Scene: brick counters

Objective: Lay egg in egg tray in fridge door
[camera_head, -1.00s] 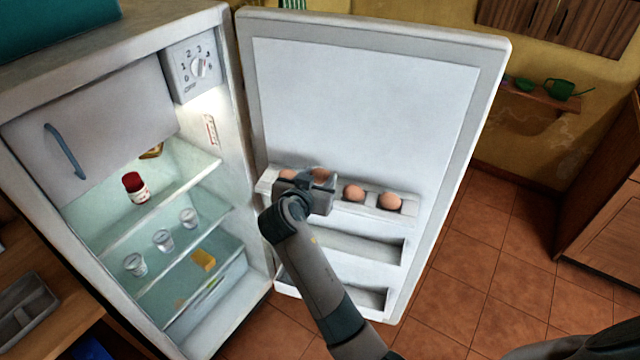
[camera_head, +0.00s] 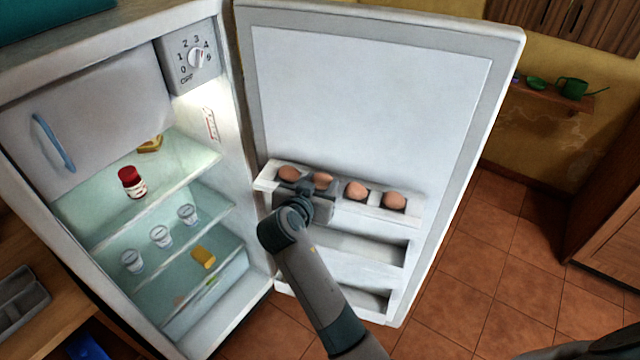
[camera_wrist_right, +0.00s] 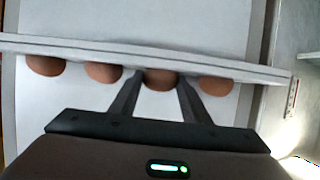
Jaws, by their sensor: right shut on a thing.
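The egg tray (camera_head: 266,182) is the top shelf of the open fridge door (camera_head: 365,90) and has a row of brown eggs in it. My right gripper (camera_head: 318,190) is at the tray's front, shut on the second egg from the left (camera_head: 322,180). In the right wrist view its two fingers stand either side of that egg (camera_wrist_right: 160,79). The egg is in line with the others; its underside is hidden. Other eggs sit at the far left (camera_head: 289,173) and to the right (camera_head: 356,190). My left gripper is not in view.
The fridge shelves at left hold a red-capped jar (camera_head: 131,182), several small cups (camera_head: 162,236) and a yellow block (camera_head: 203,257). The lower door shelves (camera_head: 360,246) look empty. Open tiled floor (camera_head: 480,270) lies right of the door.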

